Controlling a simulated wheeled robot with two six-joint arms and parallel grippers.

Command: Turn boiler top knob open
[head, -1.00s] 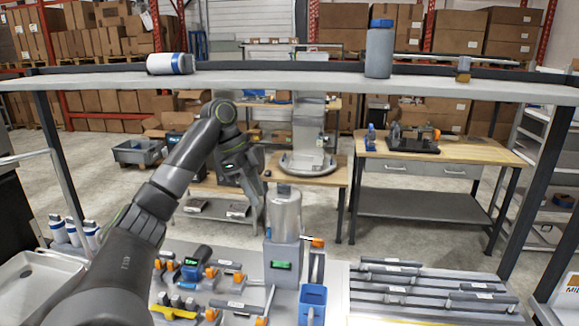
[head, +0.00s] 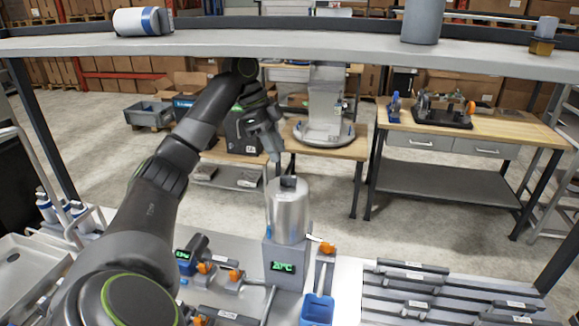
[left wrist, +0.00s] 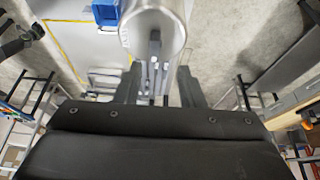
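The boiler (head: 287,213) is a silver metal cylinder on a grey base with a lit green display (head: 284,266), upright at the middle of the bench in the head view. Its dark top knob (head: 288,183) stands on the lid. In the left wrist view the boiler's metal body (left wrist: 158,14) is at the top, with a grey bar-like knob (left wrist: 154,48) in front of it. My left gripper (head: 273,157) is above and slightly left of the knob, apart from it in the head view. Its fingers (left wrist: 160,88) are spread with nothing held. My right gripper is out of view.
An overhead shelf (head: 300,47) crosses above the bench. A blue container (head: 317,309) and an orange-handled valve (head: 327,247) are right of the boiler. Grey bars (head: 415,290) lie further right. Small orange-knobbed fittings (head: 205,267) lie at the left.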

